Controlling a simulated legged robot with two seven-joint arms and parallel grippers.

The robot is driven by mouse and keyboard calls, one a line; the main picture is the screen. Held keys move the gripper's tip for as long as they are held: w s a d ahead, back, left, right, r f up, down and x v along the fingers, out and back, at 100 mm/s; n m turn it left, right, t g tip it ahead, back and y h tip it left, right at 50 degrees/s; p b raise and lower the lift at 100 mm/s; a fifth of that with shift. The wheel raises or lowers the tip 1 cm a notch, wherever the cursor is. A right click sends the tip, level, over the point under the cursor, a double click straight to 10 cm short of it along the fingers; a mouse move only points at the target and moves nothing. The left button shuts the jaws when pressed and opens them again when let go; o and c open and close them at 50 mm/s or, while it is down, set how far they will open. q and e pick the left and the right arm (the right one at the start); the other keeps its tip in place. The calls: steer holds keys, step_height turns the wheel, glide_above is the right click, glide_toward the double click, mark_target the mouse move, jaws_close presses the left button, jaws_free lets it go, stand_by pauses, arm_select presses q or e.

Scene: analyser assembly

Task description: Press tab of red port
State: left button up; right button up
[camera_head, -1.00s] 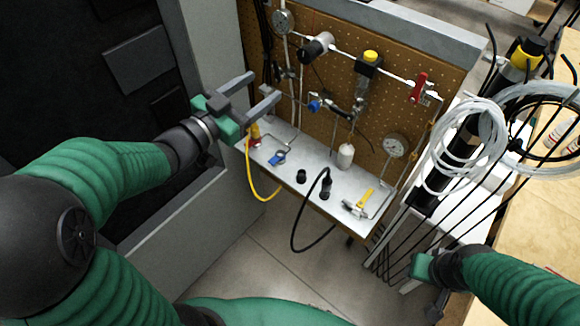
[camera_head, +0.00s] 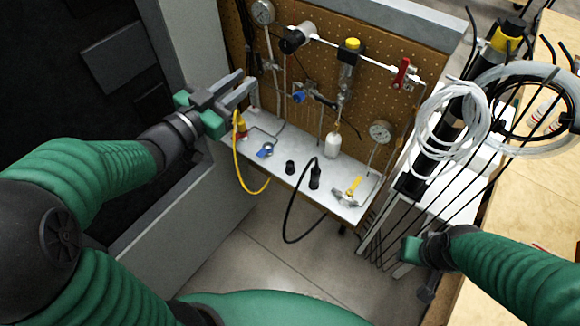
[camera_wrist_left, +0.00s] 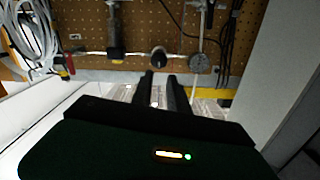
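The red port (camera_head: 241,133) is a small red piece at the left end of the metal shelf, with a yellow top and a yellow cable hanging from it. Its tab is too small to make out. My left gripper (camera_head: 243,88) is above and slightly behind the port in the picture, apparently not touching it. Its two grey fingers are close together with a narrow gap. That gap also shows between the dark fingers in the left wrist view (camera_wrist_left: 162,88), where the port cannot be made out. My right gripper (camera_head: 420,270) is low at the right, its fingers unclear.
A pegboard (camera_head: 410,110) with gauges and valves stands behind. Coiled tubes (camera_head: 455,120) are at the right.

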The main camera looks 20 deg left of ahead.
arm_select(q)
jaws_close()
stand_by(1.2)
